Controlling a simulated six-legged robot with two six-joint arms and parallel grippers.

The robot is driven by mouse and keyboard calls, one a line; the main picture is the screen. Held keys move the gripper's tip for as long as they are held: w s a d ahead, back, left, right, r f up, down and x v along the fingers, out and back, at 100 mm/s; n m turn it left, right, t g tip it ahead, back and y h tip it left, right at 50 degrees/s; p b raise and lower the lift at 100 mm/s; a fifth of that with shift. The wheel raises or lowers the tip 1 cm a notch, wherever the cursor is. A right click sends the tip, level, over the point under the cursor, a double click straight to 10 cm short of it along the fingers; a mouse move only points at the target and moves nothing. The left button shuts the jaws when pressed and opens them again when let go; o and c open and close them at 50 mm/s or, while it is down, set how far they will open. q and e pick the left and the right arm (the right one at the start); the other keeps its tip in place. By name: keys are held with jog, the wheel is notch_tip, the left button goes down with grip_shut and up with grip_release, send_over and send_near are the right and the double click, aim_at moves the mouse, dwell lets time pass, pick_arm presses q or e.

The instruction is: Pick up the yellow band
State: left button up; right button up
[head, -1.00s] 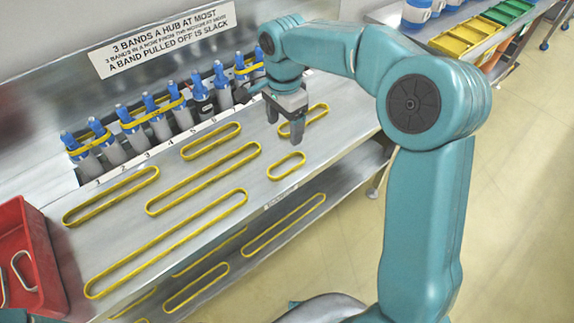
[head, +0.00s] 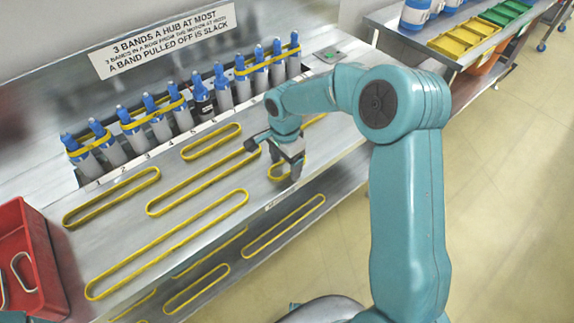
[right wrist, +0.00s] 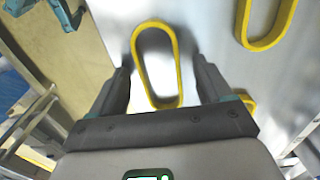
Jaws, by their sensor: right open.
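Several yellow bands lie flat on the metal bench; the pictures do not show which one is meant. In the head view, the smallest band (head: 271,175) lies near the bench's front edge, partly hidden by my right gripper (head: 291,173). In the right wrist view, a yellow band (right wrist: 138,68) lies lengthwise between the two fingers of my open right gripper (right wrist: 162,75). The fingers stand apart on either side of it. Whether they reach the bench is unclear. My left gripper is not in view.
Another band (head: 314,119) lies behind my right gripper and also shows in the right wrist view (right wrist: 268,44). Blue-topped pegs (head: 162,124), some with bands around them, line the bench's back. A red tray (head: 47,262) stands at left.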

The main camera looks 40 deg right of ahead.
jog(key=c, duration=1.1)
notch_tip(320, 180, up, 20)
jog(key=shift+r+p, duration=0.1)
jog(key=shift+p, duration=0.6)
